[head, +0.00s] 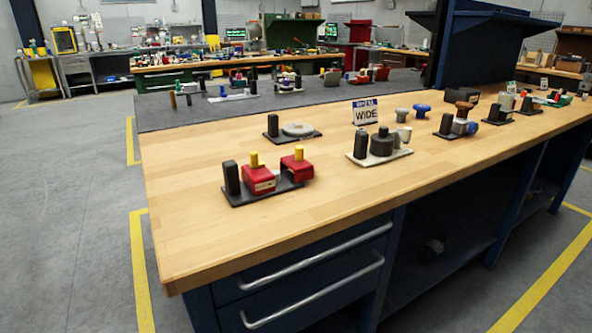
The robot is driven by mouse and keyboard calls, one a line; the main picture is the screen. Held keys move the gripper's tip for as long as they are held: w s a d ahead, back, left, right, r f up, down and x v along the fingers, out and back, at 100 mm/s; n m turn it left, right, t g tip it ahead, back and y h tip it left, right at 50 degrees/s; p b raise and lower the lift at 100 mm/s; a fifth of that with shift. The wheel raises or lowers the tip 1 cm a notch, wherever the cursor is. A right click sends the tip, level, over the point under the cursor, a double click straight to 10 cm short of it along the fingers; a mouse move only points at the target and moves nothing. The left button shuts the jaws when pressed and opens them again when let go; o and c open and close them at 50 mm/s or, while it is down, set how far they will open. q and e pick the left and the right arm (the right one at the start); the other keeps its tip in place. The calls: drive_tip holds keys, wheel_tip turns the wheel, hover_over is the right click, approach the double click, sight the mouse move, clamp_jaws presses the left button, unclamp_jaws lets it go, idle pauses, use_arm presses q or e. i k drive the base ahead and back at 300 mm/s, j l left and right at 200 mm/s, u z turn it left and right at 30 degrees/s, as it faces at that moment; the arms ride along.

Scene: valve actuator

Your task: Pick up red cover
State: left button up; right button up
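Two red block-shaped parts stand on a dark tray (262,195) near the left end of the wooden workbench. The left red part (257,180) has a yellow knob on top and a pale label on its front. The right red part (297,165) also carries a yellow knob. I cannot tell which of them is the red cover. A black cylinder (231,177) stands at the tray's left end, and a small light piece sits between the red parts. Neither of my grippers is in view.
On the workbench (210,235), a dark tray with a grey disc (297,130) lies behind. The front left bench top is clear. Drawers with handles (310,265) are below.

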sight(260, 183)
drive_tip(key=i+l+u, duration=0.4)
drive_tip(key=l, duration=0.25)
drive_tip(key=l+u, duration=0.2)
drive_tip(key=l, duration=0.15)
drive_tip(key=i+l+u, duration=0.2)
drive_tip(key=l, duration=0.2)
